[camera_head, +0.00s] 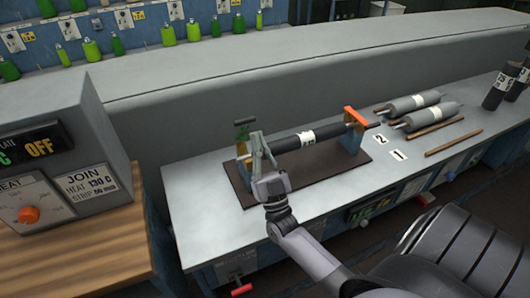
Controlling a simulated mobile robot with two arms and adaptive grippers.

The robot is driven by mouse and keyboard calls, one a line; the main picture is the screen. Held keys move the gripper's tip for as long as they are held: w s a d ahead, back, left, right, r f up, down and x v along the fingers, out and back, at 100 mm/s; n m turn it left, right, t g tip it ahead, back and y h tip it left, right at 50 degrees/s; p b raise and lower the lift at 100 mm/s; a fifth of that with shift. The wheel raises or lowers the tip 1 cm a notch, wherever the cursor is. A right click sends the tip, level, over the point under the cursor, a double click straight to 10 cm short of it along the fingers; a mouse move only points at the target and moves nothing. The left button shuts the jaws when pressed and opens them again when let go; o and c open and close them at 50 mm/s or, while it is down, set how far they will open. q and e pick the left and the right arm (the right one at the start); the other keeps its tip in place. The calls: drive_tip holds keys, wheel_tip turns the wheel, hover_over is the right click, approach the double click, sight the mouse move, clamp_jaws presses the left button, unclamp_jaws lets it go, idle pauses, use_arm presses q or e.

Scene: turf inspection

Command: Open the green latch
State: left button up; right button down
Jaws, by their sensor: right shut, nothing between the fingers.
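The green latch (244,122) sits on top of the left support of a small stand on the workbench. I cannot tell whether it is lifted or closed. A black roller (300,140) with a white label lies across the stand, between the left support and a blue right support (350,140) topped by an orange latch (355,116). My right gripper (259,139) is shut and empty, just in front of the left support, close below and right of the green latch. It hides part of that support and the roller's left end. I cannot tell whether it touches them. My left gripper is not in view.
The stand is on a dark mat (235,183). Grey rollers (410,104) and wooden rods (452,142) lie to the right, with black cylinders (497,90) beyond. A heater box (55,150) stands at left. The bench (190,190) is clear left of the mat.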

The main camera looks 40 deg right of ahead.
sight(242, 132)
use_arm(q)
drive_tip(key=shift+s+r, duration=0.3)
use_arm(e)
drive_tip(key=shift+w+d, duration=0.2)
drive_tip(key=shift+w, duration=0.6)
drive_tip(key=shift+w+d, duration=0.15)
drive_tip(key=shift+w, duration=0.65)
use_arm(q)
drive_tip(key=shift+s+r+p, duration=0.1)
drive_tip(key=shift+p, duration=0.25)
